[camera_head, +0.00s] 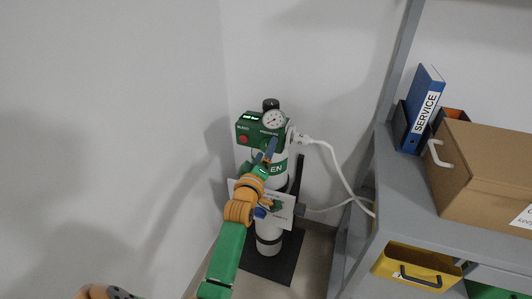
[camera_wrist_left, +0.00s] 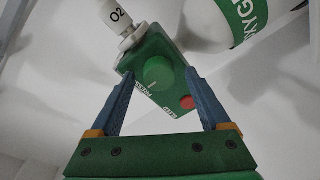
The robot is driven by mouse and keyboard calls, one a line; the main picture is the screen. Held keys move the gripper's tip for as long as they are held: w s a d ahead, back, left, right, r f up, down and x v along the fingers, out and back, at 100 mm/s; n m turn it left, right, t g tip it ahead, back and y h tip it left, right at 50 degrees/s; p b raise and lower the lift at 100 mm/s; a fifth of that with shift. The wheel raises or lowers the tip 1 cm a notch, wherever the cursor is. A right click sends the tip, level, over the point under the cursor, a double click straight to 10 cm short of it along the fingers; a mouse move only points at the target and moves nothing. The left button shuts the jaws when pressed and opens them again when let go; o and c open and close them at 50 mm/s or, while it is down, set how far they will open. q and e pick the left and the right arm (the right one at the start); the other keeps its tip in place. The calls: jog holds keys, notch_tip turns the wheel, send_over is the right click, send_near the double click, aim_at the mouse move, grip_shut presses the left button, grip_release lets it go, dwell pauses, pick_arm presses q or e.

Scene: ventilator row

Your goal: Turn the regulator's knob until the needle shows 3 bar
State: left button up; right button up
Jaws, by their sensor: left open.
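The regulator (camera_head: 246,127) is a green box on top of a white oxygen cylinder (camera_head: 268,232) in the wall corner. Its round white gauge (camera_head: 274,121) faces me, but the needle is too small to read. The wrist view shows the regulator's green face (camera_wrist_left: 140,53) with a round green knob (camera_wrist_left: 157,72) beside the word PRESSURE. My left gripper (camera_head: 270,148) is in front of the regulator, its blue fingers open. In the wrist view the knob appears between the fingertips (camera_wrist_left: 158,75); contact cannot be told. In the head view my gripper hides the knob. My right gripper is not in view.
A red button (camera_head: 243,139) marked BLEED is beside the knob. A white hose (camera_head: 338,165) runs from the regulator to the right. A grey shelf (camera_head: 398,207) holds a cardboard box (camera_head: 482,175) and blue binder (camera_head: 424,105); a yellow bin (camera_head: 418,264) sits below. Walls stand close behind and left.

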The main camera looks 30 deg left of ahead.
pick_arm(q)
jog(key=shift+r, duration=0.1)
jog(key=shift+c, duration=0.9)
grip_shut()
jog(key=m+p, duration=0.1)
jog(key=m, duration=0.9)
jog(key=m+t+h+p, duration=0.1)
jog(key=m, duration=0.7)
jog(key=shift+a+t+p, duration=0.1)
jog(key=shift+t+p, duration=0.2)
jog(key=shift+m, duration=0.6)
